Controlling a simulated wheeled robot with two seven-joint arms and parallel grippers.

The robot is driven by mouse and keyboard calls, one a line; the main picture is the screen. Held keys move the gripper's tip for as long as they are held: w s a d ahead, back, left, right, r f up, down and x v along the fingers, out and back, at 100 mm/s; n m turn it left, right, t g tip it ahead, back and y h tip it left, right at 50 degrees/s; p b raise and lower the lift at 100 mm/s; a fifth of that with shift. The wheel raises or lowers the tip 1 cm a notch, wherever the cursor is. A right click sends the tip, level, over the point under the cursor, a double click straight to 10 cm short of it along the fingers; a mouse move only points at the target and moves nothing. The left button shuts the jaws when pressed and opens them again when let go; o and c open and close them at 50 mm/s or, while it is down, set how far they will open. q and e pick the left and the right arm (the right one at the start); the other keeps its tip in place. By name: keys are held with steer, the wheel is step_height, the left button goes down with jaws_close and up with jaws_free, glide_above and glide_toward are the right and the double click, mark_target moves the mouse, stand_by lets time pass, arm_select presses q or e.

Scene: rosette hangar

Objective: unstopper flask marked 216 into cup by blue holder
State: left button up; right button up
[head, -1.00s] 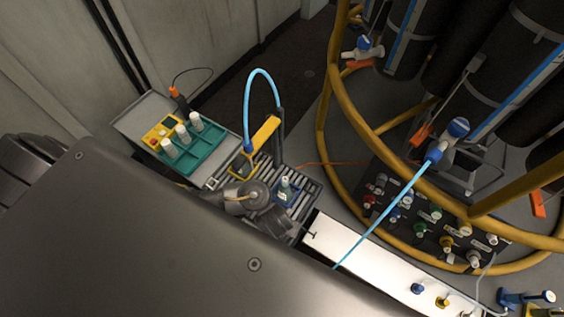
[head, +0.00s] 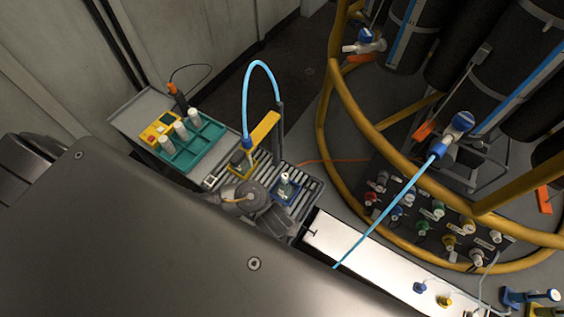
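A small flask with a pale top (head: 285,183) stands in a blue square holder (head: 290,196) on a slatted grey rack. A second small vessel (head: 237,158) sits by a yellow holder (head: 243,171), beneath the blue hose. The number 216 is not readable on anything, and I cannot make out a cup. A grey wrist, apparently my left gripper (head: 272,219), shows just left of and below the blue holder, apart from the flask. Its fingers are too hidden to tell their state. My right gripper is not in view.
A teal tray (head: 203,138) with several white-topped bottles lies on the cart (head: 138,103) at left. A yellow post (head: 265,128) and light-blue hose (head: 262,64) rise behind the rack. Yellow rails (head: 322,125) enclose dark cylinders at right. A white-topped bench (head: 345,243) runs to lower right.

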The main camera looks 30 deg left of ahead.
arm_select(q)
steer(key=o, duration=1.4)
steer(key=shift+r, duration=0.15)
steer(key=shift+r+p, duration=2.9)
steer(key=shift+p, duration=0.1)
